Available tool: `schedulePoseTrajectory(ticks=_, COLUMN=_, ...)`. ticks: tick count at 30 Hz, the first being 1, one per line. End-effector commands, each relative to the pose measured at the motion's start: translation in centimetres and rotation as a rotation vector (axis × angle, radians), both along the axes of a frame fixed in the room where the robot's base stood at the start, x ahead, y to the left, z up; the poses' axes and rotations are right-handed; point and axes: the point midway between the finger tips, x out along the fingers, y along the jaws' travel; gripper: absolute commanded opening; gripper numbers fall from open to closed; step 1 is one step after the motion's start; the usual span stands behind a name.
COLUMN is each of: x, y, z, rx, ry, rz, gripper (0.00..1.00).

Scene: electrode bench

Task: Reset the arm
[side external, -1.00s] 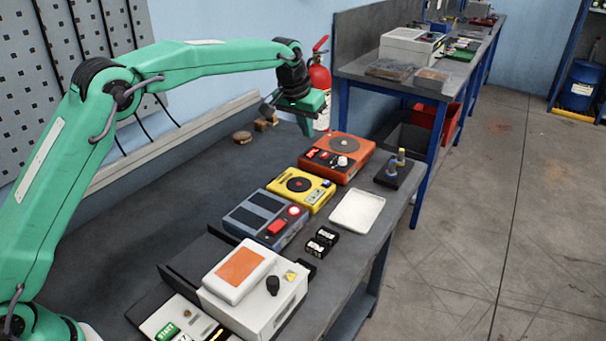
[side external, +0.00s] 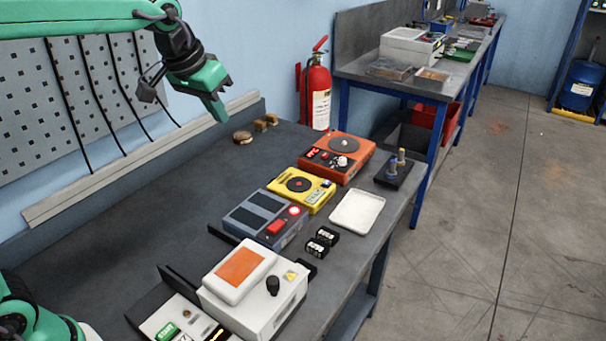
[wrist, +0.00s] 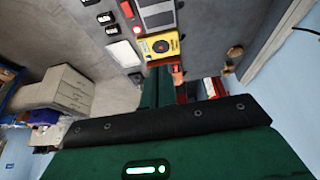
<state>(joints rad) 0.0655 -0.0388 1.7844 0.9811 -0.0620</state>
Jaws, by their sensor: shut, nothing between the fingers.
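My gripper (side external: 217,108) is in the air above the back left part of the dark bench (side external: 150,220) in the side view. It is shut and empty, with its green fingers pointing down and to the right. In the wrist view the closed green fingers (wrist: 158,88) point up the picture. No object touches the gripper. The yellow device (side external: 302,188) lies below and to the right of it, and it also shows in the wrist view (wrist: 158,47).
An orange device (side external: 337,158), grey device (side external: 265,218), white tray (side external: 357,210) and white box (side external: 262,305) stand on the bench. Small brown pieces (side external: 243,137) lie near the back edge. A pegboard wall (side external: 70,110) is behind the arm. A fire extinguisher (side external: 316,95) stands beyond the bench.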

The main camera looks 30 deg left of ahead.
Motion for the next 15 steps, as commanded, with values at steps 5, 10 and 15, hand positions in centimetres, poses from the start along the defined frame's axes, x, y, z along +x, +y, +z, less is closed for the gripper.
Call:
schedulePoseTrajectory(ticks=5, x=-4.6, y=0.9, z=0.1, rx=0.004, ry=-0.018, rz=0.003, gripper=0.0)
schedulePoseTrajectory(ticks=10, x=-8.7, y=1.5, z=-0.6, rx=0.008, ry=-0.032, rz=0.005, gripper=0.0)
schedulePoseTrajectory(ticks=15, x=-12.7, y=2.0, z=-1.7, rx=0.013, ry=-0.048, rz=0.006, gripper=0.0)
